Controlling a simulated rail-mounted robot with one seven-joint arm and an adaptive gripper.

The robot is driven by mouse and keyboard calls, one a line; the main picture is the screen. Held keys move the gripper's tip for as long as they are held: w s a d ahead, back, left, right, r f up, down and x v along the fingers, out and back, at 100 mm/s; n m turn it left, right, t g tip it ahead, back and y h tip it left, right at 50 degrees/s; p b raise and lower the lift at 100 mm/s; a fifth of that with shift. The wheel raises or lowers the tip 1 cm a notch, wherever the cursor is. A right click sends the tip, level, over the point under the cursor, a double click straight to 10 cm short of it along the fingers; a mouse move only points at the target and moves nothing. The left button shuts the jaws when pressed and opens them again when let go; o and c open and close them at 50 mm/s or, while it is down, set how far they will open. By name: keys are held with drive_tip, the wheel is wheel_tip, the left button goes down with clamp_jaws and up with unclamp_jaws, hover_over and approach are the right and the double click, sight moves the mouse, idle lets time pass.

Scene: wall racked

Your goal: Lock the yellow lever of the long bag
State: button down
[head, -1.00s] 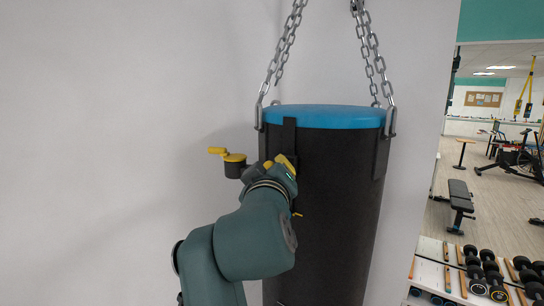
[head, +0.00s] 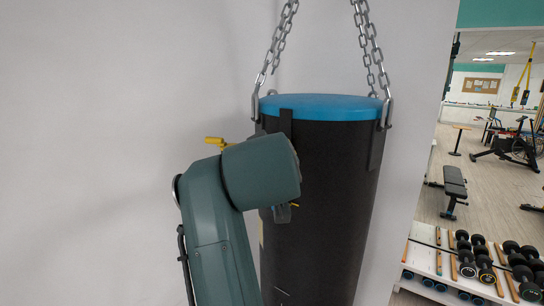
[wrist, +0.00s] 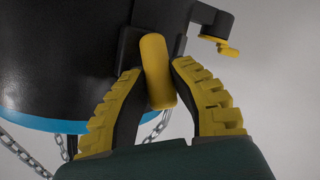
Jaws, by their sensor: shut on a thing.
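The long black bag (head: 325,190) with a blue top (head: 322,106) hangs by chains close to a pale wall. It also shows in the wrist view (wrist: 70,55), upper left, with its blue rim below. The yellow lever (wrist: 158,72) stands on a dark mount at the bag's side. My gripper (wrist: 158,70) has yellow ridged fingers, one on each side of the lever, shut on it. In the head view my arm hides the gripper and this lever.
A second yellow-topped fitting (head: 214,140) sticks out left of the bag, partly behind my arm; it also shows in the wrist view (wrist: 222,42). Metal chains (head: 370,45) rise from the bag. A dumbbell rack (head: 470,270) and a bench (head: 453,188) stand far right.

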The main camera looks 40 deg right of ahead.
drive_tip(key=c, duration=0.9)
unclamp_jaws()
drive_tip(key=shift+o, duration=0.2)
drive_tip(key=v, duration=1.2)
drive_tip(key=shift+f, duration=0.1)
